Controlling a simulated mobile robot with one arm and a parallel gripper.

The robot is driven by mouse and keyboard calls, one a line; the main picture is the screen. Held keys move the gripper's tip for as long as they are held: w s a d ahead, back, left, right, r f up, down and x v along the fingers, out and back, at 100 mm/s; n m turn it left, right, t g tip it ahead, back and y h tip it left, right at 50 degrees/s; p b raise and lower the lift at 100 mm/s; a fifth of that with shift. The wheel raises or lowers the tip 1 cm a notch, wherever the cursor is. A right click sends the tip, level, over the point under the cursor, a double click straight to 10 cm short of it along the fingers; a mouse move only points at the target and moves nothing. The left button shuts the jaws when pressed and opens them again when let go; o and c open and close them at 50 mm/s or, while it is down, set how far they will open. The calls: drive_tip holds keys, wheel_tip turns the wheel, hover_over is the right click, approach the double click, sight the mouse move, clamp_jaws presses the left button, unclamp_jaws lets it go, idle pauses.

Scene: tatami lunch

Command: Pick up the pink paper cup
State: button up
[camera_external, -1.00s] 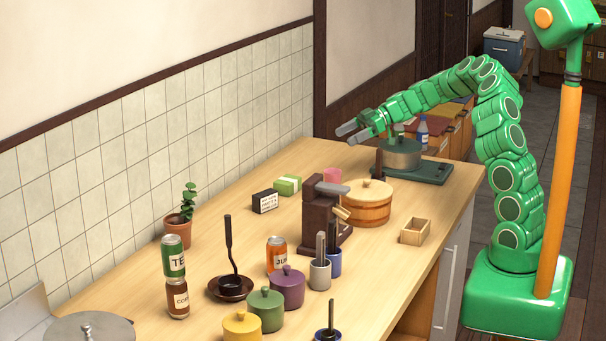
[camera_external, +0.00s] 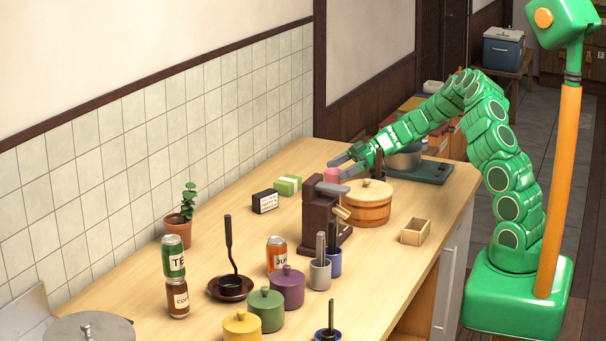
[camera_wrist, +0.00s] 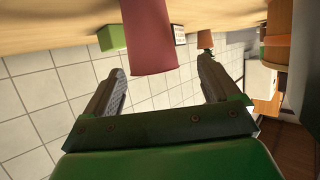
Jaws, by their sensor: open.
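The pink paper cup (camera_external: 332,174) stands on the wooden counter, behind the dark brown grinder-like stand. In the wrist view the cup (camera_wrist: 150,38) appears large and upside down, at the top centre, its near end in line with the gap between my fingers. My gripper (camera_external: 340,165) is open and empty. It is just above and beside the cup in the external view, partly overlapping it. In the wrist view my gripper (camera_wrist: 161,66) shows both fingers apart, one on each side of the cup's line. I cannot tell whether a finger touches the cup.
The brown stand (camera_external: 318,215) and a round wooden tub (camera_external: 366,207) are close in front of the cup. A pot (camera_external: 405,160) on a dark stove is to the right.

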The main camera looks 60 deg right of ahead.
sight(328, 175)
drive_tip(key=shift+d+f+x, duration=0.1)
drive_tip(key=shift+d+x, duration=0.05)
drive_tip(key=shift+x, duration=1.05)
drive_tip(key=shift+d+f+x, duration=0.15)
drive_tip(key=shift+x, duration=1.1)
drive_tip(key=shift+w, duration=0.15)
drive_tip(key=shift+c, duration=0.3)
drive_tip(key=c, duration=1)
drive_tip(key=shift+c, duration=0.2)
